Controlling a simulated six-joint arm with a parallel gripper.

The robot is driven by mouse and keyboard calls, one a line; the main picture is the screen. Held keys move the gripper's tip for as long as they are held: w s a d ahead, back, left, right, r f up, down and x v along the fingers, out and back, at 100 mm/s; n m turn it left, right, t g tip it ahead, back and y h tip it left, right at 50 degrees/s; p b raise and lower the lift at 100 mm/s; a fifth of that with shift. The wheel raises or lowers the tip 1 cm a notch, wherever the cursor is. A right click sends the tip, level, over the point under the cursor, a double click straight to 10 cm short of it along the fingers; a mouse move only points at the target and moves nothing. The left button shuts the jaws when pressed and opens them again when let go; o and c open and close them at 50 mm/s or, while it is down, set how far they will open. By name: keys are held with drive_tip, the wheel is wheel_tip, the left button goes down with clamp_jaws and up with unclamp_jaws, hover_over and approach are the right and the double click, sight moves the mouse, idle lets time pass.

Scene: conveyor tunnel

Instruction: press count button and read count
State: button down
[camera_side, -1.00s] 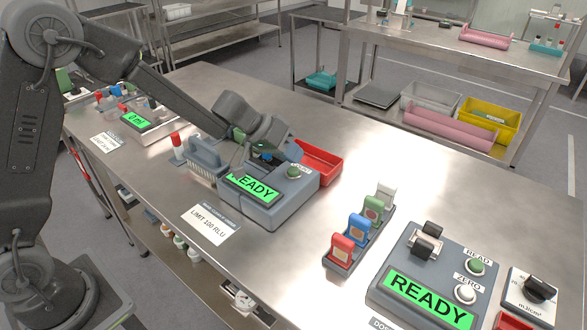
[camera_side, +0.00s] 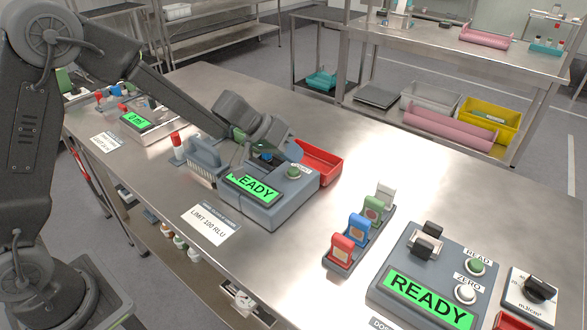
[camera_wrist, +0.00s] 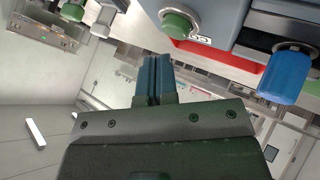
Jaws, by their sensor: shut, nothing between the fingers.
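The grey counter unit with the green READY display (camera_side: 250,187) stands left of centre on the steel bench; my arm partly covers its display text. Its green button (camera_side: 294,171) is on the top right and also shows in the wrist view (camera_wrist: 178,22), next to a partly cut-off label. A blue-capped item (camera_side: 265,157) sits in the unit, also in the wrist view (camera_wrist: 287,75). My gripper (camera_wrist: 153,72) is shut and empty, its blue-grey fingers close together. In the wrist view the fingertips appear apart from the button. In the side view the fingertips are hard to make out.
A red tray (camera_side: 320,163) lies behind the unit. A rack of coloured-handled pieces (camera_side: 360,229) stands to the right. Further right is another unit with READ and ZERO buttons and a READY display (camera_side: 428,299). A LIMIT 100 RLU card (camera_side: 210,224) lies in front.

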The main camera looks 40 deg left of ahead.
sight(292, 168)
drive_tip(key=shift+f, duration=0.1)
idle(0.3)
drive_tip(key=shift+f, duration=0.3)
drive_tip(key=shift+f, duration=0.6)
idle(0.7)
idle(0.3)
drive_tip(key=shift+r, duration=1)
drive_tip(key=shift+r, duration=0.1)
drive_tip(key=shift+r, duration=2.4)
